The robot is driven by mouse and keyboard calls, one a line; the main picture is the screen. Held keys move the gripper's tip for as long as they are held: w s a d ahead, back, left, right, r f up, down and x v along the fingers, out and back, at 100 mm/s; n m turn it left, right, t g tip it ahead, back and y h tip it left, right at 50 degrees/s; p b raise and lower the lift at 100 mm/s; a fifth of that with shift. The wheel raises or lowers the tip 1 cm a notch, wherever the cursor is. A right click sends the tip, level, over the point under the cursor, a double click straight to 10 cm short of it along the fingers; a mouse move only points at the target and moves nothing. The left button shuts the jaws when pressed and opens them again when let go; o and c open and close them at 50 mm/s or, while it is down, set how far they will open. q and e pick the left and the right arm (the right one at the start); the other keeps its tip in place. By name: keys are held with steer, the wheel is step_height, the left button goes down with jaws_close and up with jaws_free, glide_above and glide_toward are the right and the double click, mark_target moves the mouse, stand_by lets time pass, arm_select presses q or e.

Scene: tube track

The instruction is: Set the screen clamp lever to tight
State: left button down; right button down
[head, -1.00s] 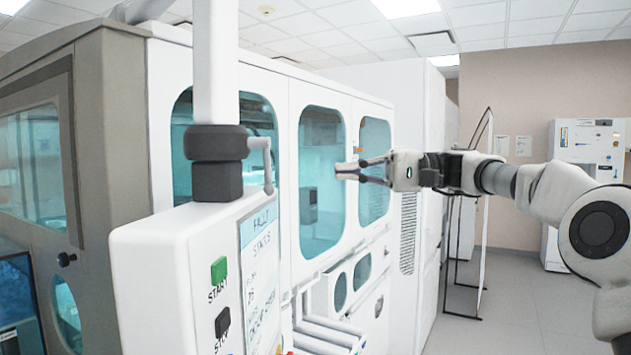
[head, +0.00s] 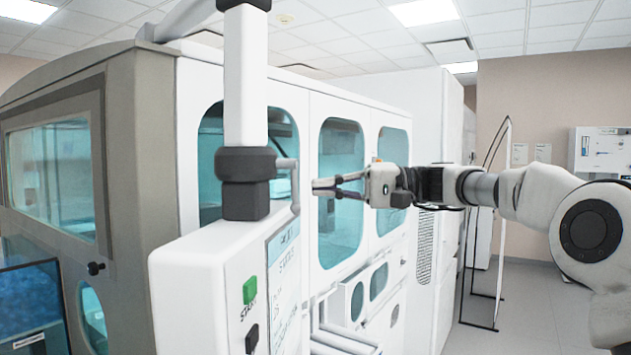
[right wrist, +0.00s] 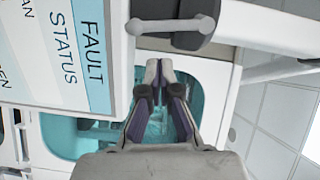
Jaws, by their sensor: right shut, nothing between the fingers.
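The screen clamp (head: 245,165) is a dark grey collar on the white vertical post. Its grey lever (head: 295,182) sticks out to the right and bends down, ending in a rounded tip. In the right wrist view the clamp (right wrist: 178,38) is at the top, with the lever (right wrist: 165,24) lying across it and its ball end at the left. My right gripper (head: 316,187) is shut and empty, its fingertips pointing left, close to the right of the lever in the head view. In the wrist view the fingertips (right wrist: 159,66) are below the lever, apart from it. My left gripper is not in view.
A white control panel stands below the clamp, with a green start button (head: 249,290), a black button (head: 252,338) and a status label (right wrist: 68,45). A white machine with teal windows (head: 341,190) stands behind. Open floor (head: 540,310) lies at the right.

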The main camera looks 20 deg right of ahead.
mark_target(296, 193)
steer(key=s+a, duration=0.1)
steer(key=s+a+b, duration=0.1)
steer(key=s+a, duration=0.1)
steer(key=shift+a+f+b, duration=0.25)
steer(key=shift+f+b, duration=0.05)
steer(key=shift+b, duration=0.1)
stand_by(0.4)
